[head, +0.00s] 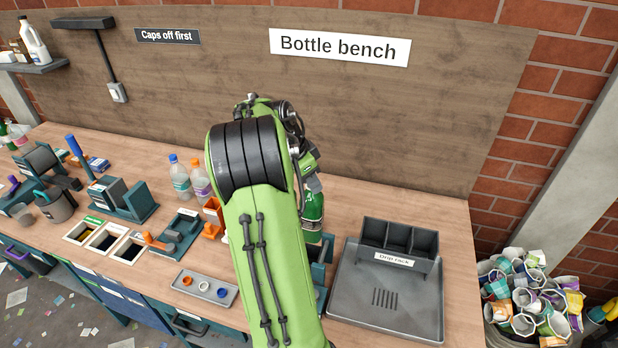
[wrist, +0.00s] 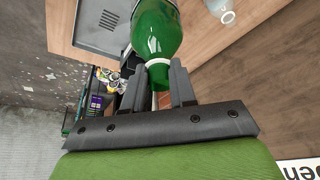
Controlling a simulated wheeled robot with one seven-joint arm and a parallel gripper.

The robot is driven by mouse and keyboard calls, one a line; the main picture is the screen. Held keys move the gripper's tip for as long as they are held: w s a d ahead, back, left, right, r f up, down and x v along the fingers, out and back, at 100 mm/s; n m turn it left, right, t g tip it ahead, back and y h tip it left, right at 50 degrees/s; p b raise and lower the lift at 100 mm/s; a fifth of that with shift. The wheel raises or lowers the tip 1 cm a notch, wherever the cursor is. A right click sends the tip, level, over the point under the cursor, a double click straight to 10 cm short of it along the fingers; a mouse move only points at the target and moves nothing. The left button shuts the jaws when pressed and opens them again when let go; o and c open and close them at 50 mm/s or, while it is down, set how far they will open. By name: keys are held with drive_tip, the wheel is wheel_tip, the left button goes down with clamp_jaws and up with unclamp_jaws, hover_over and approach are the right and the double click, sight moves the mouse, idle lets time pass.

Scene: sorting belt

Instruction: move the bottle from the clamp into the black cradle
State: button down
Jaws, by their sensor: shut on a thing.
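The green bottle (head: 313,206) is upright at the middle of the bench, just right of my arm; it fills the top of the wrist view (wrist: 157,28). My gripper (head: 312,186) is shut on its neck from above, with a finger on each side in the wrist view (wrist: 160,75). A teal fixture (head: 319,252) shows directly below the bottle, partly behind my arm. I cannot tell whether the bottle's base touches it. I cannot single out the clamp or the black cradle for certain; my arm covers part of the bench.
Right of the bottle, a grey tray (head: 388,310) carries a dark rack (head: 398,240) labelled "Drip rack". Left of my arm are two clear bottles (head: 181,180), a teal fixture with an orange handle (head: 181,236) and a cap tray (head: 190,285). The back wall panel rises behind.

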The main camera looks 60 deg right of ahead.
drive_tip(key=f+b, duration=0.4)
drive_tip(key=f, duration=0.1)
drive_tip(key=f+b, duration=0.4)
drive_tip(key=f, duration=0.1)
drive_tip(key=f+b, duration=0.4)
drive_tip(key=f, duration=0.1)
drive_tip(key=shift+w+f+b, duration=0.1)
drive_tip(key=shift+w+b, duration=0.2)
drive_tip(key=shift+w+a, duration=0.1)
drive_tip(key=shift+f+b, duration=0.8)
drive_tip(key=shift+b, duration=0.05)
drive_tip(key=c, duration=0.8)
unclamp_jaws()
drive_tip(key=shift+c, duration=0.2)
drive_tip(key=p+v, duration=0.4)
drive_tip(key=v, duration=1.1)
drive_tip(key=shift+r+p, duration=0.35)
drive_tip(key=shift+r, duration=0.1)
drive_tip(key=shift+a, duration=0.1)
